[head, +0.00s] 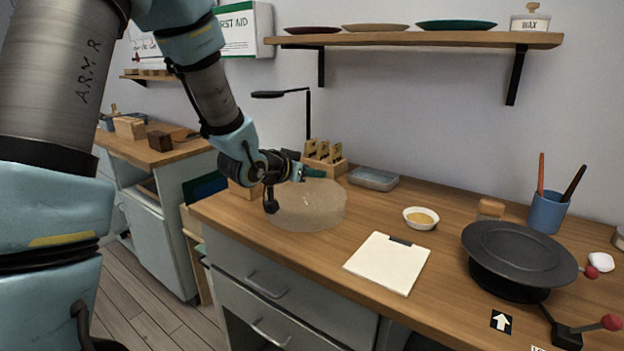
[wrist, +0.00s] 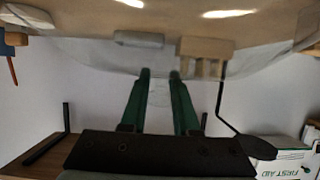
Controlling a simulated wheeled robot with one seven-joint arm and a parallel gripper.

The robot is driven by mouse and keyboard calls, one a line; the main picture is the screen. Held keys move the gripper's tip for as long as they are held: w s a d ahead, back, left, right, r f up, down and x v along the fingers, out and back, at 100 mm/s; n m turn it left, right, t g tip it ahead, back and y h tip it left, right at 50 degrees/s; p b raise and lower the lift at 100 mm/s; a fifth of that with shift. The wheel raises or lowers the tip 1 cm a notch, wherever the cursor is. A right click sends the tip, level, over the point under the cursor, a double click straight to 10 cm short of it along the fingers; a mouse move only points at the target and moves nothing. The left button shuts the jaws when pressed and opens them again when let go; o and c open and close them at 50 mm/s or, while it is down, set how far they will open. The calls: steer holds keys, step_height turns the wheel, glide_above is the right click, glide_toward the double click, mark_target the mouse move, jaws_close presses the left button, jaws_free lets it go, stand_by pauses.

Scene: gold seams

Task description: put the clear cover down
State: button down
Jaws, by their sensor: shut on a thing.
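The clear cover (head: 308,208) is a wide, see-through dome at the left end of the wooden workbench (head: 375,208), close to its front edge. It looks upright. I cannot tell whether its rim touches the bench top or hangs just above it. My gripper (head: 312,172) is at the top of the cover, with its green fingers shut on it. In the wrist view the two fingertips (wrist: 160,74) close around a pale knob-like part of the cover (wrist: 158,94), and the clear dome spreads out beyond them. The wrist picture is upside down.
A black lamp (head: 308,115) rises there. To the right are a white clipboard (head: 388,262), a small bowl (head: 421,218) and a black turntable (head: 518,255).

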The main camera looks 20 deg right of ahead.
steer(key=shift+f, duration=0.7)
steer(key=shift+f, duration=0.1)
steer(key=c, duration=0.7)
jaws_free()
steer(key=shift+o, duration=0.2)
